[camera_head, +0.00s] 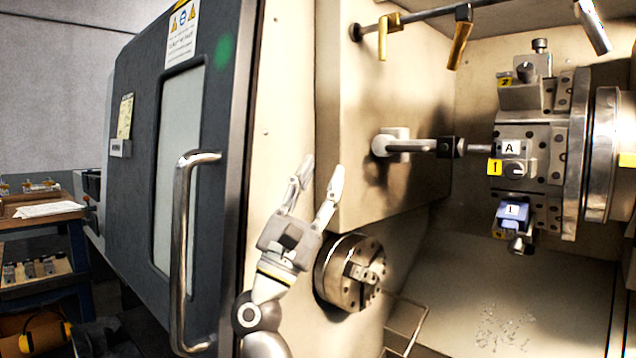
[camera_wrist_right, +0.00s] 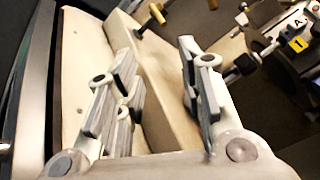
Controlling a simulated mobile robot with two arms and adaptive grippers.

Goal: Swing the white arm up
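The white arm (camera_head: 405,145) comes out of a light pivot block on the machine's inner wall. It lies roughly level, pointing right, with a black block (camera_head: 446,147) at its end and a thin tip towards the tool turret (camera_head: 530,150). In the right wrist view the black block (camera_wrist_right: 243,63) shows just beyond the right-hand finger, which hides part of the arm. My right gripper (camera_head: 322,180) is open and empty, fingers pointing up, left of the arm and apart from it. My left gripper is not in view.
A dark door (camera_head: 140,120) with a steel handle (camera_head: 182,250) stands at left. Brass-coloured nozzles (camera_head: 460,40) hang from a pipe above the arm. A workbench (camera_head: 45,220) is at far left.

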